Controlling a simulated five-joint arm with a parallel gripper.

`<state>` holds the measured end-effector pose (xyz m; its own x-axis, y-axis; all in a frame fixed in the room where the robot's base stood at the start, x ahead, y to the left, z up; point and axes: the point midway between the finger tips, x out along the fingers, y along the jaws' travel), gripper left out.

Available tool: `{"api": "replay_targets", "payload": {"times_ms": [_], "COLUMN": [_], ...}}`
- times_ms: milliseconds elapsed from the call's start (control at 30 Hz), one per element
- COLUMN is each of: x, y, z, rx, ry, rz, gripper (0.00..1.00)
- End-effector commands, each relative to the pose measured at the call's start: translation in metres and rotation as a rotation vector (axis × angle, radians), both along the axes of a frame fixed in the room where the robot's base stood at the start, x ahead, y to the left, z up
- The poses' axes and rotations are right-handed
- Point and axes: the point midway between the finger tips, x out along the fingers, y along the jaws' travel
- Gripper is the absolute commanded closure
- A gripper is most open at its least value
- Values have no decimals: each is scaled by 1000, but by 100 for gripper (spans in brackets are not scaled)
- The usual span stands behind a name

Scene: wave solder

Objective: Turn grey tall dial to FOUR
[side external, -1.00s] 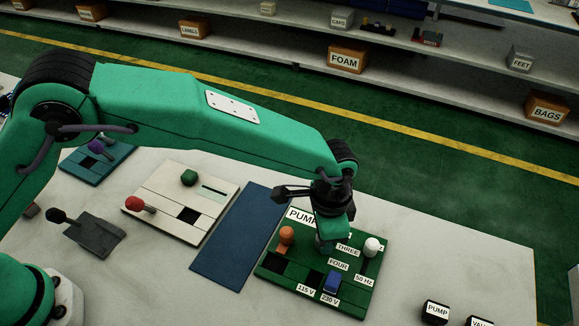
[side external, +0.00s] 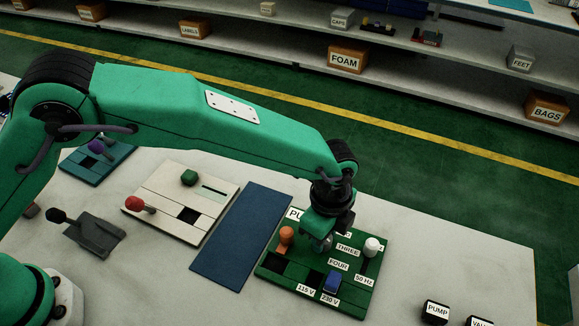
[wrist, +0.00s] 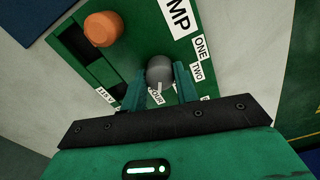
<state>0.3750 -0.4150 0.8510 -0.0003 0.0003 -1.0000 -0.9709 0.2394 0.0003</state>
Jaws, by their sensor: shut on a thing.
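The grey tall dial (wrist: 159,68) stands on the green PUMP panel (wrist: 207,20), with a rounded grey top in the wrist view. My gripper (wrist: 160,84) is shut on it, one finger on each side. A small white mark on the dial's near side points towards the FOUR label (wrist: 155,98), which is partly hidden by the fingers. The labels ONE (wrist: 200,47) and TWO (wrist: 196,72) are to the dial's right. In the side view my gripper (side external: 322,240) covers most of the dial, and the THREE (side external: 348,250) and FOUR (side external: 338,264) labels lie beside it.
An orange knob (side external: 286,236), a blue switch (side external: 332,282) and a white knob (side external: 373,246) stand close by on the same panel. A blue mat (side external: 240,238) lies to its left, then a pale panel with a red lever (side external: 135,203).

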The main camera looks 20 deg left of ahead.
Motion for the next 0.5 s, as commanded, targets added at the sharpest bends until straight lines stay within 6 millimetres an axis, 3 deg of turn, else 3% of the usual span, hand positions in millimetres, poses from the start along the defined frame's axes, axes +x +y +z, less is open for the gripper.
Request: {"api": "replay_targets", "payload": {"times_ms": [500], "x": [0], "y": [0], "z": [2], "rx": [-1], "ry": [-1], "rz": [-37], "gripper": [93]}}
